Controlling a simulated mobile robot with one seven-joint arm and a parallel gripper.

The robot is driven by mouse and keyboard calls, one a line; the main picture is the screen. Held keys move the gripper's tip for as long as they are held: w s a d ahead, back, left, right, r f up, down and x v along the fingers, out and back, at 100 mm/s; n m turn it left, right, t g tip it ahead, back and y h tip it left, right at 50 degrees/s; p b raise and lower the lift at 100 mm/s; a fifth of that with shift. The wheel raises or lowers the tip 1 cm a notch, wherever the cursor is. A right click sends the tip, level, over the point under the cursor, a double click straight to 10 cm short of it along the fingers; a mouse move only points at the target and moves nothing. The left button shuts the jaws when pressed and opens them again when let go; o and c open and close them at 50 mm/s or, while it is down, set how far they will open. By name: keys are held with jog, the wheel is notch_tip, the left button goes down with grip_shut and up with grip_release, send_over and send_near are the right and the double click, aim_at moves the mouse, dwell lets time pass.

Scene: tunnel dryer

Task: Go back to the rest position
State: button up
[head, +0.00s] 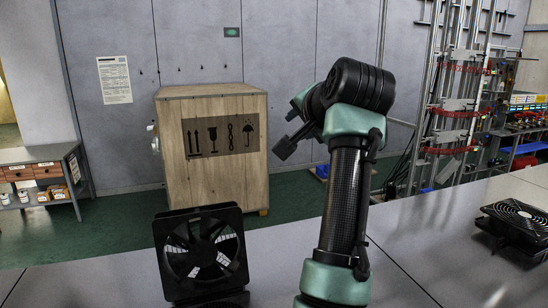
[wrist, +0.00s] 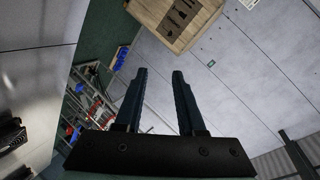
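My gripper (wrist: 159,73) shows in the wrist view with its two dark fingers apart and nothing between them. It is open and empty, held up in the air away from any surface. In the head view my arm rises from the bottom centre and bends at the top; the fingers cannot be made out clearly there.
A black fan (head: 202,254) stands upright on the grey table (head: 98,282); another fan (head: 515,224) lies flat at right. Behind are a wooden crate (head: 212,104), a shelf unit (head: 38,184) and a metal rack (head: 452,110). Table between the fans is mostly clear.

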jog(key=s+a+r+n+t+h+b, duration=0.1)
jog(key=s+r+n+t+b, duration=0.1)
jog(key=s, duration=0.8)
jog(key=s+a+r+n+t+b, duration=0.2)
jog(key=s+n+t, duration=0.2)
jog(key=s+t, duration=0.3)
jog(key=s+a+r+n+t+h+b, duration=0.1)
jog(key=s+t, duration=0.4)
jog(key=s, duration=0.9)
jog(key=shift+a+r+n+h+b, duration=0.3)
jog(key=shift+a+r+n+b, duration=0.3)
jog(key=shift+r+n+b, duration=0.45)
jog(key=shift+w+a+f, duration=0.1)
